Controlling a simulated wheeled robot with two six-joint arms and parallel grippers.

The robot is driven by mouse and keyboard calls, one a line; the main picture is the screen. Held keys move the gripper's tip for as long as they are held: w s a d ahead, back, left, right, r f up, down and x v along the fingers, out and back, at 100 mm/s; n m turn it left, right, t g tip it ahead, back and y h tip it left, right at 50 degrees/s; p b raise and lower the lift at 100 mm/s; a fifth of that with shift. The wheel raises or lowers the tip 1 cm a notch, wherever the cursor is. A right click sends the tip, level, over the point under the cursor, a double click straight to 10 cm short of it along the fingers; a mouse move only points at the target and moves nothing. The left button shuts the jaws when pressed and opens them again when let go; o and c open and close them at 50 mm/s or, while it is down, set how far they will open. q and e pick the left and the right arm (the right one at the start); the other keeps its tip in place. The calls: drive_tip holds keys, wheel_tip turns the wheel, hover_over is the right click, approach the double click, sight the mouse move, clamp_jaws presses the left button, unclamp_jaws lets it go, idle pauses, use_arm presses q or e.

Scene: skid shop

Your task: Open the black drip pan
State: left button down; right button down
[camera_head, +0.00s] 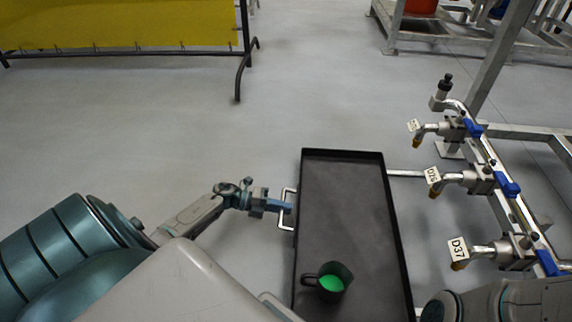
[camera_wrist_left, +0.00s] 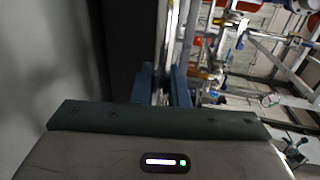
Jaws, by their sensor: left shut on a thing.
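The black drip pan (camera_head: 345,190) is a long, shallow tray with a low rim, extended out to the left of the metal pipe frame. A silver bar handle (camera_head: 285,222) is on its left side. My left gripper (camera_head: 287,207) is shut on this handle. In the left wrist view, the blue fingers (camera_wrist_left: 163,88) of my left gripper stand on either side of the bar, and the dark pan (camera_wrist_left: 128,45) shows beyond. My right gripper is not in view; only part of my right arm shows at the bottom right.
A black cup (camera_head: 342,272) with green contents stands in the pan's near end. A metal rail (camera_head: 405,174) runs from the pan to the frame. Tagged valves with blue handles (camera_head: 507,185) line the right. A yellow barrier (camera_head: 120,25) stands far left; the floor between is clear.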

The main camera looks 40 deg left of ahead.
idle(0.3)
use_arm(q)
drive_tip(key=c, duration=1.5)
unclamp_jaws()
drive_tip(key=shift+o, duration=0.2)
drive_tip(key=shift+s+a+r, duration=0.1)
drive_tip(key=shift+s+a, duration=0.15)
drive_tip(key=shift+a, duration=0.1)
drive_tip(key=p+v, duration=0.3)
drive_tip(key=v, duration=0.7)
drive_tip(key=shift+p, duration=0.35)
